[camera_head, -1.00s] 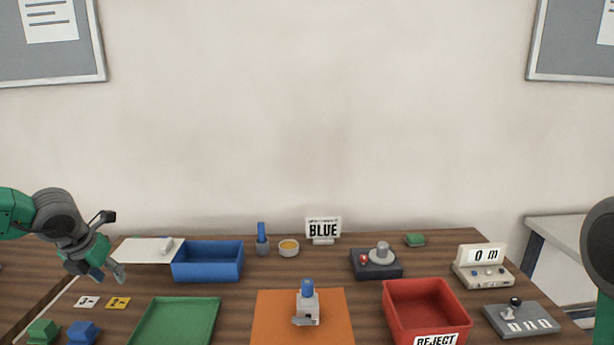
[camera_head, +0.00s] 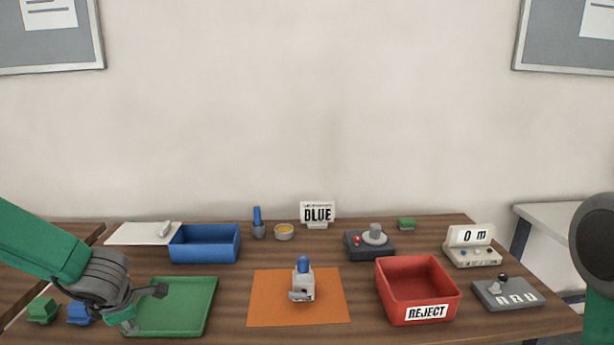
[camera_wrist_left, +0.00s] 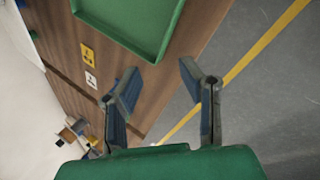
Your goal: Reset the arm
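My left gripper (camera_head: 146,311) is low at the front left in the head view, by the left edge of the green tray (camera_head: 190,326). In the left wrist view the gripper (camera_wrist_left: 158,73) has its two fingers spread with nothing between them. Past the fingers, that view shows the wooden table, the green tray (camera_wrist_left: 157,50) and the grey floor. Only part of my right arm (camera_head: 596,240) shows at the right edge; its gripper is out of the picture.
Green (camera_head: 42,311) and blue (camera_head: 78,313) blocks lie left of my left gripper. A blue bin (camera_head: 205,257), a device on an orange mat (camera_head: 262,310), a red REJECT bin (camera_head: 390,290) and a lever box (camera_head: 507,295) stand further right. A BLUE sign (camera_head: 318,214) stands behind.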

